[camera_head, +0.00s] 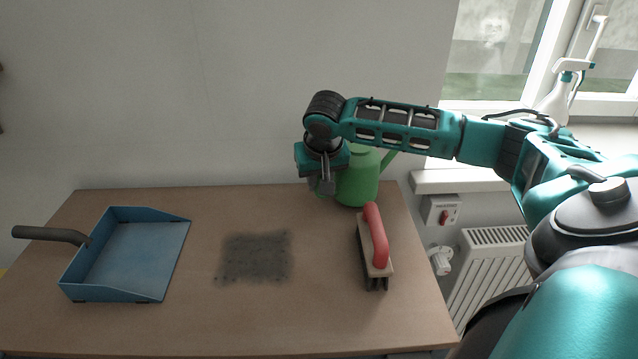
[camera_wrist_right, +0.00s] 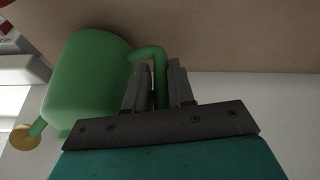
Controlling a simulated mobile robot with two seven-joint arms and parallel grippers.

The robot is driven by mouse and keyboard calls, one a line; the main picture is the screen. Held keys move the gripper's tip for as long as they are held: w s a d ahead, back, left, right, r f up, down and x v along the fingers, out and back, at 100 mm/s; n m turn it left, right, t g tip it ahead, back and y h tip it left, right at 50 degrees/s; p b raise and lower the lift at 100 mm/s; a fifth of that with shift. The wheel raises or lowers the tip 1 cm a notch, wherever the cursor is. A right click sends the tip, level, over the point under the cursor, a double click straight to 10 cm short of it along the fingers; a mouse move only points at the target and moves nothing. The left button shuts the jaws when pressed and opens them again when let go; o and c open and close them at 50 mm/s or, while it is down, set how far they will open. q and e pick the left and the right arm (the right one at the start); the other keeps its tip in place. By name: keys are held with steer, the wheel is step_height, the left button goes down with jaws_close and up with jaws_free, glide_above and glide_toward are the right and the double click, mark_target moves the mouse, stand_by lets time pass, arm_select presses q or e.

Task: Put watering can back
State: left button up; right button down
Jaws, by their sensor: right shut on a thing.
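The green watering can (camera_head: 358,183) is at the back right of the table, close to the wall, partly hidden behind my right gripper. My right gripper (camera_head: 327,187) comes in from the right and reaches down at the can's left side. In the right wrist view, my right gripper (camera_wrist_right: 160,88) is shut on the can's green handle, and the body of the watering can (camera_wrist_right: 88,82) is to the left. A yellowish spout end (camera_wrist_right: 22,139) shows at lower left there. Whether the can touches the table is hard to tell. My left gripper is not in view.
A blue dustpan (camera_head: 130,255) with a dark handle lies at the left of the table (camera_head: 250,325). A dark dirt patch (camera_head: 255,257) is in the middle. A red-handled brush (camera_head: 375,245) lies at the right. A spray bottle (camera_head: 562,95) stands on the windowsill.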

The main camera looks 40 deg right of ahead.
steer(key=shift+f, duration=0.6)
steer(key=c, duration=1)
jaws_free()
steer(key=shift+f, duration=0.2)
steer(key=shift+o, duration=0.2)
steer(key=shift+r, duration=0.15)
steer(key=v, duration=1.2)
